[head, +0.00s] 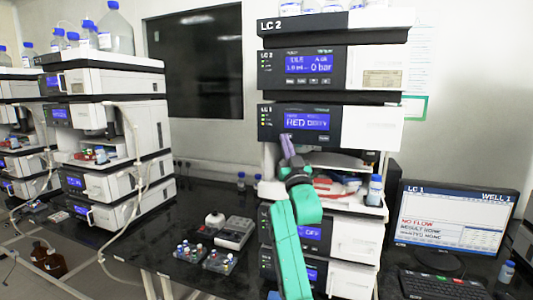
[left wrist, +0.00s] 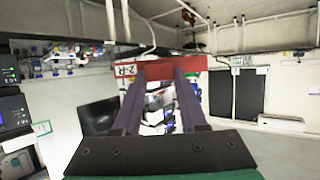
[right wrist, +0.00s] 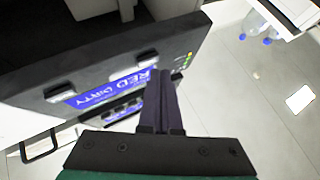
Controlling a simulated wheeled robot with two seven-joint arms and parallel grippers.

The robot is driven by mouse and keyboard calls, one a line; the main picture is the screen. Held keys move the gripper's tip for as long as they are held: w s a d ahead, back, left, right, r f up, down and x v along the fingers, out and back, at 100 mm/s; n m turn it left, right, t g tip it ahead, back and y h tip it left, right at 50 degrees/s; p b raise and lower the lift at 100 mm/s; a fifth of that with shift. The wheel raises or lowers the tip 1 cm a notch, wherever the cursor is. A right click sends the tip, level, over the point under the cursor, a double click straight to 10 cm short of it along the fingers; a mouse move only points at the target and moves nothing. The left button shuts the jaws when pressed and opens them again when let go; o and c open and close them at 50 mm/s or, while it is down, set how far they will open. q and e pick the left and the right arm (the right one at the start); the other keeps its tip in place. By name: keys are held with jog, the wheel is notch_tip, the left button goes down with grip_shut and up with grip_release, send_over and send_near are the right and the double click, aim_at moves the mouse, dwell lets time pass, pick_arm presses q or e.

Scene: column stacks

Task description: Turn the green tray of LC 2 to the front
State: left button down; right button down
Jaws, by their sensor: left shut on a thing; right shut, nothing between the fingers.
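The LC 2 stack (head: 350,30) stands right of centre in the head view. Its lower display (head: 300,122) reads RED and a second word, which looks like DIRTY in the right wrist view (right wrist: 110,88). My right gripper (head: 285,142) is shut and empty, its fingertips at the lower edge of that display's panel. It also shows in the right wrist view (right wrist: 162,75). My left gripper (left wrist: 160,76) is not in the head view. In the left wrist view it is shut on a red bar-like thing (left wrist: 160,67) with a white label. I cannot make out a green tray.
Below the panel, an open bay holds red and blue things, partly hidden by my right arm. A blue-capped bottle (head: 375,190) stands at its right edge. Vial racks (head: 190,255) lie on the black bench. A monitor (head: 455,222) stands right; another stack (head: 110,140) stands left.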

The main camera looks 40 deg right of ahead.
jog(key=shift+w+d, duration=0.15)
jog(key=shift+d, duration=0.05)
jog(key=shift+w+d, duration=0.25)
jog(key=shift+d, duration=0.1)
dwell(0.6)
jog(key=shift+a, duration=0.1)
jog(key=shift+s+a, duration=0.5)
jog(key=shift+a, duration=0.1)
jog(key=shift+s+a+b, duration=0.25)
jog(key=shift+s+a, duration=0.45)
jog(key=shift+a, duration=0.35)
jog(key=shift+s+a+b, duration=0.2)
jog(key=shift+s+a, duration=0.5)
jog(key=shift+a, duration=0.3)
dwell(4.0)
